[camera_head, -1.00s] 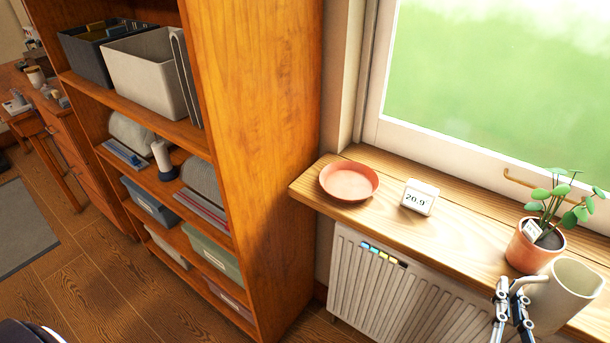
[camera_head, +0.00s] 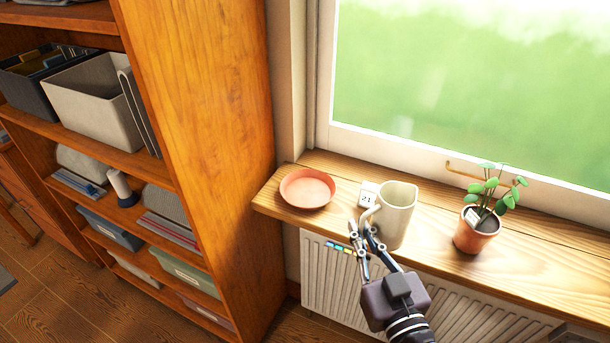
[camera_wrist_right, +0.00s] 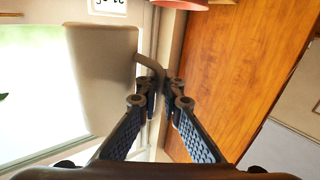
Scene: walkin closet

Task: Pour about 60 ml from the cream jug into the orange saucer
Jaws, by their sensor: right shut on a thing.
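The orange saucer (camera_head: 307,188) lies on the left end of the wooden windowsill, and its inside looks empty. My right gripper (camera_head: 363,236) is shut on the handle of the cream jug (camera_head: 398,216). The jug is upright, to the right of the saucer and apart from it, in front of the sill's middle. In the right wrist view the jug (camera_wrist_right: 100,75) is at the left with its handle between the fingertips (camera_wrist_right: 158,85). The saucer's rim (camera_wrist_right: 185,4) shows at the top edge. What is inside the jug is hidden. My left gripper is not in view.
A small white digital display (camera_head: 368,194) stands between saucer and jug, partly hidden by the jug. A potted plant (camera_head: 477,232) stands on the windowsill (camera_head: 535,240) to the right. A tall wooden shelf (camera_head: 215,110) rises left of the sill. A radiator (camera_head: 320,278) is below.

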